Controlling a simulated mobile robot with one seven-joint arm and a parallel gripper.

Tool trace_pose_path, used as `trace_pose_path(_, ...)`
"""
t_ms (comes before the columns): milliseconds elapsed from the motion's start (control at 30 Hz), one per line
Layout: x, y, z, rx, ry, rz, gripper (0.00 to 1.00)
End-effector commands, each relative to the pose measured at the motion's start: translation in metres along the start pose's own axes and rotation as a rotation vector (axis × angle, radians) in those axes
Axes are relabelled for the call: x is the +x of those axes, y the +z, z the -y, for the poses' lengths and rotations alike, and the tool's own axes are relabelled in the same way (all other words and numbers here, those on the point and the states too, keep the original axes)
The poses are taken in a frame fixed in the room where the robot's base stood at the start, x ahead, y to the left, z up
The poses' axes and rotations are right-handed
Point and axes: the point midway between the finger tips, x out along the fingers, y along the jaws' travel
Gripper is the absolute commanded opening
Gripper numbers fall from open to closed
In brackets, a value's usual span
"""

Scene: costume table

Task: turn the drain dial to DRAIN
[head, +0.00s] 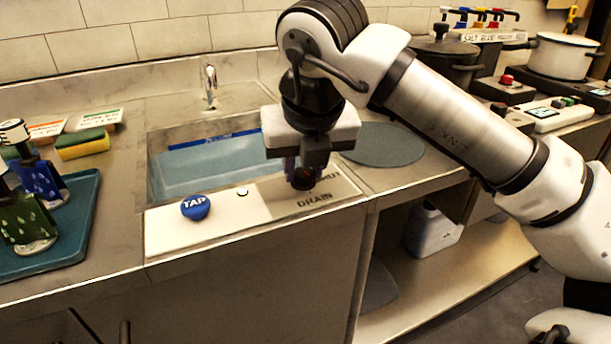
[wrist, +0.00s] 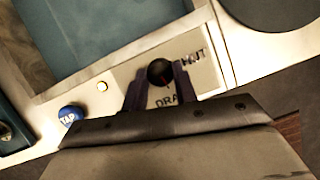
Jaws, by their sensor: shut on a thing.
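The drain dial is a dark round knob (wrist: 160,72) on the pale panel along the sink's front edge. My gripper (head: 303,172) points down over the panel, with its fingers on either side of the knob. In the wrist view, my gripper (wrist: 157,84) is shut on the knob. The word DRAIN (head: 314,199) is printed in front of the knob, and SHUT (wrist: 193,56), partly hidden, is to its right. A thin reddish mark shows on the knob, but I cannot tell surely which word it faces.
A blue TAP knob (head: 195,207) and a small lit button (head: 242,192) are left of the dial. The sink (head: 190,170) behind holds bluish water. A teal tray (head: 82,225) with bottles stands at the left. A round grey mat (head: 385,145) lies at the right.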

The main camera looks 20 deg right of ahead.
Motion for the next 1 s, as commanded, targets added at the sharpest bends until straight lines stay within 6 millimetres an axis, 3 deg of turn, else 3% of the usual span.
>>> trace_pose_path(333,0.0015,-0.0014,-0.0012,0.14,-0.06,-0.005,0.05)
trace_pose_path(900,0.0007,-0.0013,-0.0015,0.168,-0.071,-0.007,0.05)
trace_pose_path(933,0.0007,-0.0013,-0.0015,0.168,-0.071,-0.007,0.29)
trace_pose_path(1000,0.0007,-0.0012,-0.0015,0.168,-0.071,-0.006,0.39)
